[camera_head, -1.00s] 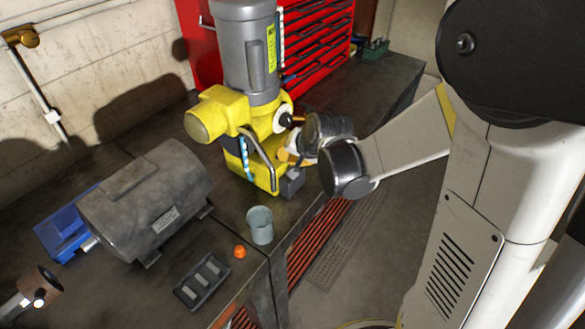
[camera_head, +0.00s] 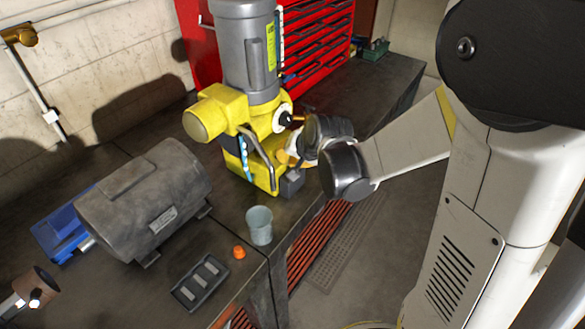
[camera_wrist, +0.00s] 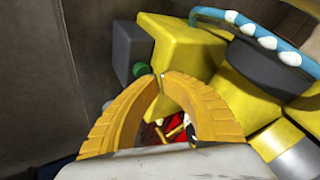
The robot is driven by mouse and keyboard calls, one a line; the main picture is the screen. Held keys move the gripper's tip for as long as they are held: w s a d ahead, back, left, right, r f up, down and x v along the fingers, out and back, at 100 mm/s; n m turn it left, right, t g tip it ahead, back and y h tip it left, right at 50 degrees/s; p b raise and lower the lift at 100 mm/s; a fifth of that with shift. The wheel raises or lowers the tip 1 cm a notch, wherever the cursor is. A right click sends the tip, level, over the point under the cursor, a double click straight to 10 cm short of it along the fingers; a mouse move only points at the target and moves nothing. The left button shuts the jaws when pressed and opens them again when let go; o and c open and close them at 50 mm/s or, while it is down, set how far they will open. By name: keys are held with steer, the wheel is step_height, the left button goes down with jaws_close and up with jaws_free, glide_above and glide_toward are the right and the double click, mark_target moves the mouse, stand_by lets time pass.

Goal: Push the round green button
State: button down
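The round green button (camera_wrist: 139,69) shows in the wrist view on the side of a dark grey box (camera_wrist: 128,47). The box is attached to the yellow machine (camera_wrist: 187,47). My gripper (camera_wrist: 161,78) has its two yellow fingers curved together, with the tips meeting just right of the button in that picture. I cannot tell whether the tips touch the box or the machine. Nothing shows held between them. In the head view, the grey box (camera_head: 292,183) sits low on the machine (camera_head: 262,172), beside my wrist, and the button is not visible.
On the dark bench stand a grey motor (camera_head: 140,205), a grey cup (camera_head: 259,226), an orange piece (camera_head: 239,252) and a black tray (camera_head: 200,284). A red tool cabinet (camera_head: 315,40) stands behind the machine. The bench's front edge is close under my wrist.

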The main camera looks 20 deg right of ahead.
mark_target(288, 168)
steer(key=shift+s+f+b, duration=0.15)
steer(key=shift+f+b, duration=0.25)
steer(key=shift+f, duration=0.2)
steer(key=shift+r, duration=0.1)
steer(key=shift+s+a+r+p, duration=0.15)
steer(key=shift+a+r+p, duration=0.15)
steer(key=shift+r+p, duration=0.45)
steer(key=shift+d, duration=0.1)
step_height(288, 168, up, 6)
steer(key=p, duration=0.4)
steer(key=shift+r, duration=0.15)
stand_by(1.2)
